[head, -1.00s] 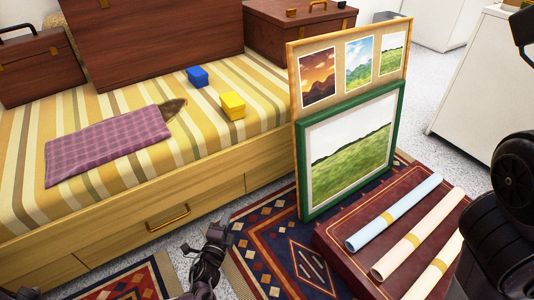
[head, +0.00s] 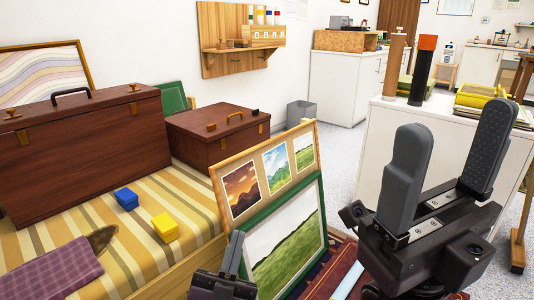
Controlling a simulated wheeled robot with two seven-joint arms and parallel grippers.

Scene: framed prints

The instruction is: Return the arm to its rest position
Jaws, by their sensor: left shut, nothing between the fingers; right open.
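My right gripper (head: 450,165) is raised large in the right foreground of the head view. Its two grey fingers stand upright and wide apart, with nothing between them. My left gripper (head: 232,258) shows at the bottom centre, in front of the green-framed landscape print (head: 290,248). Its fingers are together and empty. The lower parts of both arms are out of view.
A board with three small prints (head: 218,182) leans behind the green frame. A striped bed (head: 60,240) at left bears brown cases (head: 90,135), blue (head: 126,199) and yellow (head: 165,227) blocks and a purple cloth (head: 45,275). A white cabinet (head: 375,150) stands behind my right gripper.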

